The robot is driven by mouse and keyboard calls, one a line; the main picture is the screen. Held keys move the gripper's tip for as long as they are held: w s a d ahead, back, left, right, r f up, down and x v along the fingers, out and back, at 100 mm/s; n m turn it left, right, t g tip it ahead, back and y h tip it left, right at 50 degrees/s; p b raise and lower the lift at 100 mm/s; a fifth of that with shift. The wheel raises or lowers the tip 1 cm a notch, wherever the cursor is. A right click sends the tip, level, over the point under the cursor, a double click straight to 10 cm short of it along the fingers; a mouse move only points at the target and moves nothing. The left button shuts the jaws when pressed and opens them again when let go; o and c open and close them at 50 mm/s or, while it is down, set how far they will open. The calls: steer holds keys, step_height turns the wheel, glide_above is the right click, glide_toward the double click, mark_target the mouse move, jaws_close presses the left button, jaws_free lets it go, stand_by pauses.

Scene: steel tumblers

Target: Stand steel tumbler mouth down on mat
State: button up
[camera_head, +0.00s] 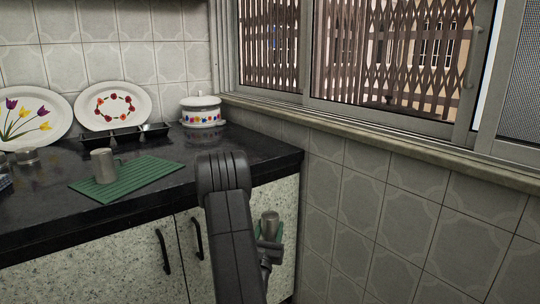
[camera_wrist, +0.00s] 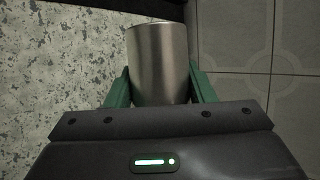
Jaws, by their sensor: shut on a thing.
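A steel tumbler (camera_head: 270,222) is held between the green fingers of my gripper (camera_head: 269,234), in front of the cabinet doors and below the counter top. In the wrist view the tumbler (camera_wrist: 159,62) fills the space between the two fingers (camera_wrist: 160,88). It looks roughly upright in the head view; which end is its mouth I cannot tell. The green ribbed mat (camera_head: 145,178) lies on the black counter to the left, higher than my gripper and apart from it. Another steel vessel (camera_head: 103,167) stands on the mat's left part; its mouth direction is unclear.
Two flowered plates (camera_head: 112,106) lean on the tiled wall. A dark divided tray (camera_head: 118,137) and a lidded white pot (camera_head: 201,110) stand behind the mat. Small glass-like items (camera_head: 27,156) sit at the left. The counter edge (camera_head: 150,209) lies between my gripper and the mat. The mat's right part is clear.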

step_height(320, 180, down, 4)
steer(key=h, duration=0.1)
step_height(320, 180, up, 36)
steer(key=s+p, duration=0.1)
steer(key=p, duration=3.5)
steer(key=shift+f+m, duration=0.2)
steer(key=shift+m, duration=0.1)
